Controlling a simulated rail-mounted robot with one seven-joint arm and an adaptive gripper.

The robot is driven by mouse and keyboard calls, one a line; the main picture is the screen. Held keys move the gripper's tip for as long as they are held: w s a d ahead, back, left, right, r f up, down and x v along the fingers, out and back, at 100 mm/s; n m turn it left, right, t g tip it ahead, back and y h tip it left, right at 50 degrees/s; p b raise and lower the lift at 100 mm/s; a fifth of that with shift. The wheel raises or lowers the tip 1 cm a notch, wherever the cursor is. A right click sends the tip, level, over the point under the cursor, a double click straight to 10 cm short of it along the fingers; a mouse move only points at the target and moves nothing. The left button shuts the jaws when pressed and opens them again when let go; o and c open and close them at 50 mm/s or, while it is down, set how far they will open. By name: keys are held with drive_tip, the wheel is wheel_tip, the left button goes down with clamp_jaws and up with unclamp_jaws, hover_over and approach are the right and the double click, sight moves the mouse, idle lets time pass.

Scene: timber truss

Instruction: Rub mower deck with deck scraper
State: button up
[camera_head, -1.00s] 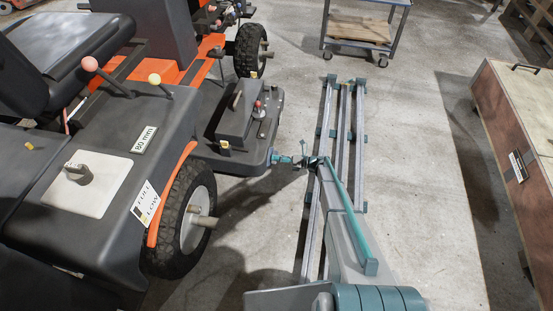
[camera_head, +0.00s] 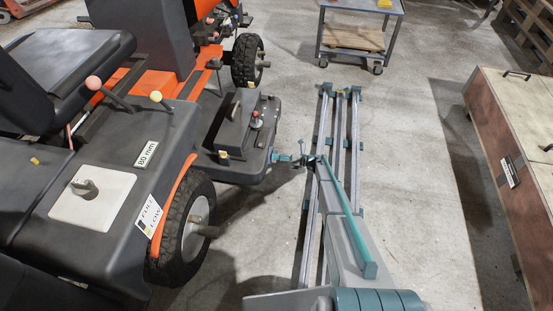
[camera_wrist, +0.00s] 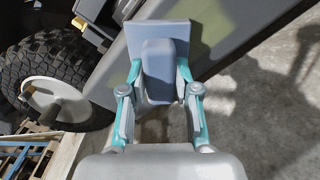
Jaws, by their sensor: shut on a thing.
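The mower deck (camera_head: 238,168) is the dark grey housing low between the wheels of the orange mower in the head view. Its edge also shows as a grey band in the wrist view (camera_wrist: 225,38). My gripper (camera_wrist: 158,76) is shut on the deck scraper (camera_wrist: 172,32), a grey-blue handle with a flat square plate beyond it. The scraper's plate overlaps the deck in the wrist view; I cannot tell whether they touch. In the head view my gripper (camera_head: 284,158) is just right of the deck's corner, and the scraper is too small to make out.
The mower's rear wheel (camera_head: 188,232) and front wheel (camera_head: 247,62) flank the deck. A rail track (camera_head: 357,150) runs along the floor. A cart (camera_head: 345,38) stands behind, and a wooden bench (camera_head: 500,140) at the right. Floor between track and bench is clear.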

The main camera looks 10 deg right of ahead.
drive_tip(key=w+d+p, duration=0.2)
drive_tip(key=w+p, duration=0.1)
drive_tip(key=w, duration=0.4)
drive_tip(key=shift+w+d, duration=0.15)
drive_tip(key=shift+d, duration=0.05)
idle(0.5)
drive_tip(key=shift+s+a+p, duration=0.35)
drive_tip(key=shift+s+a, duration=0.1)
drive_tip(key=shift+s, duration=0.8)
drive_tip(key=shift+s+a+p, duration=0.3)
drive_tip(key=shift+s+a, duration=0.15)
drive_tip(key=shift+s, duration=0.85)
drive_tip(key=shift+s+a+p, duration=0.35)
drive_tip(key=shift+s+a, duration=0.1)
drive_tip(key=shift+s, duration=0.8)
drive_tip(key=s+a+p, duration=0.1)
drive_tip(key=s+a, duration=0.1)
drive_tip(key=s, duration=0.5)
drive_tip(key=shift+p, duration=0.35)
drive_tip(key=shift+w+f, duration=0.1)
drive_tip(key=shift+w, duration=0.1)
